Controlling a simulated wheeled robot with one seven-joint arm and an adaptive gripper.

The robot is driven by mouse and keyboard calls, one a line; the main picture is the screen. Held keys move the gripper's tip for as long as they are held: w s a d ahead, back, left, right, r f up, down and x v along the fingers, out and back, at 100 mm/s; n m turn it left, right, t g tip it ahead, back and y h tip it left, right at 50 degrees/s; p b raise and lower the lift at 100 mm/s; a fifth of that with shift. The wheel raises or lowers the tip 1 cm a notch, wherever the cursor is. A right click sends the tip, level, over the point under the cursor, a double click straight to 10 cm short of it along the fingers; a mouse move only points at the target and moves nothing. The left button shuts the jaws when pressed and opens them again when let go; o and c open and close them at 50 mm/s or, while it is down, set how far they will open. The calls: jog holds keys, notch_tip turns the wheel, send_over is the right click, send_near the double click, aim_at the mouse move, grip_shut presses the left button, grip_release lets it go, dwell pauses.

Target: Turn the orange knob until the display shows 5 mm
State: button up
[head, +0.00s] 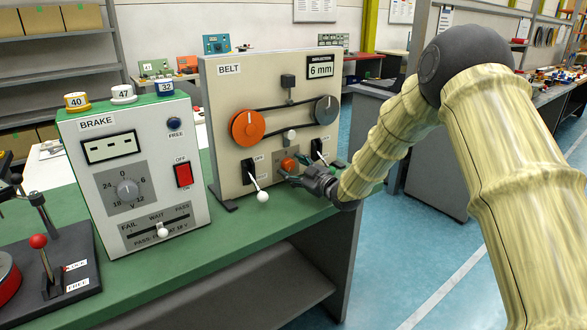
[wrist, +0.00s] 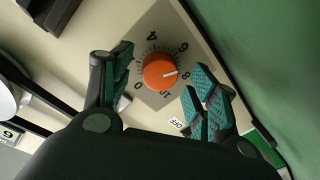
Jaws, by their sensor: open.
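The small orange knob (head: 288,164) sits low on the front of the beige BELT panel (head: 233,93). In the wrist view the orange knob (wrist: 160,71) is on a grey dial plate with numbers from 0 to 10, and its white mark points near the 8. The display (head: 320,67) at the panel's upper right reads 6 mm. My gripper (head: 306,172) is in front of the panel by the knob. In the wrist view its teal-padded fingers are open, one on each side of the knob and apart from it.
A large orange pulley (head: 248,128) and a grey pulley (head: 326,110) carry a black belt above the knob. A white-tipped lever (head: 262,195) juts out left of my gripper. The BRAKE box (head: 135,170) stands further left on the green bench.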

jog(key=v, duration=1)
jog(key=shift+s+d, duration=0.25)
jog(key=shift+d, duration=0.05)
